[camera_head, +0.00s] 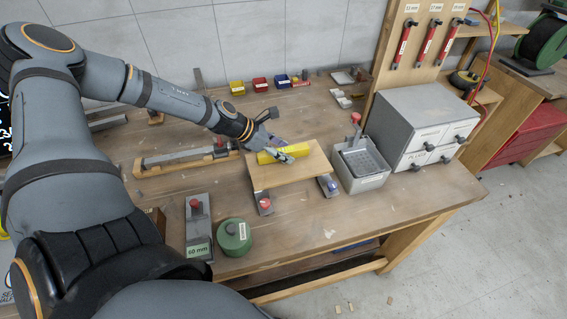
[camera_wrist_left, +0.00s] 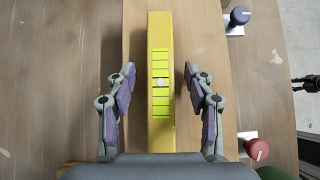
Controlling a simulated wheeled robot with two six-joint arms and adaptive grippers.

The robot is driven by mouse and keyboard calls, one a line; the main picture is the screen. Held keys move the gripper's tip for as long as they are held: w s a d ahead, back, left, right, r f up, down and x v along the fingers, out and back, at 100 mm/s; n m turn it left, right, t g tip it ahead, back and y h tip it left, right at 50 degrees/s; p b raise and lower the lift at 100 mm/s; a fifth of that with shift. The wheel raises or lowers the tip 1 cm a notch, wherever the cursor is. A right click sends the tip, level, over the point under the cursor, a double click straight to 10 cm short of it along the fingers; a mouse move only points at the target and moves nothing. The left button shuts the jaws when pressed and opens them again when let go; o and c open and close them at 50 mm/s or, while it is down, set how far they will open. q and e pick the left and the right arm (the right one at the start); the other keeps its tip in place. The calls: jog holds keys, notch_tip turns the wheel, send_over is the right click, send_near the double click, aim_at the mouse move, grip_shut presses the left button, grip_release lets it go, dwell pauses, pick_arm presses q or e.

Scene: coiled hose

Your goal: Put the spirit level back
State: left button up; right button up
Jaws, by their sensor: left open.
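The yellow spirit level (camera_head: 283,154) lies on a raised wooden board (camera_head: 290,173) on the workbench. In the left wrist view the level (camera_wrist_left: 160,130) runs lengthwise up the middle, with a lime-striped panel and a pale round spot on its upper face. My left gripper (camera_head: 272,145) is at the level. In the left wrist view its open fingers (camera_wrist_left: 160,80) stand on either side of the level, with a gap on each side. My right gripper does not show clearly; a small dark shape at the right edge of the left wrist view is too cut off to identify.
A red-knobbed clamp (camera_head: 265,203) and a blue-knobbed one (camera_head: 329,185) stand at the board's front edge. A green canister (camera_head: 233,238) is front left. A grey bin (camera_head: 361,180) and a drawer cabinet (camera_head: 415,115) stand right. A long rail-like tool (camera_head: 185,160) lies left.

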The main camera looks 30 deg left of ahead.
pick_arm(q)
jog(key=shift+d+f, duration=0.1)
jog(key=shift+f, duration=0.05)
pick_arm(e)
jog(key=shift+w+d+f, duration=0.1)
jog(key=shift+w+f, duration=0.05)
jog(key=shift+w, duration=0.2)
pick_arm(q)
jog(key=shift+c, duration=0.4)
grip_shut()
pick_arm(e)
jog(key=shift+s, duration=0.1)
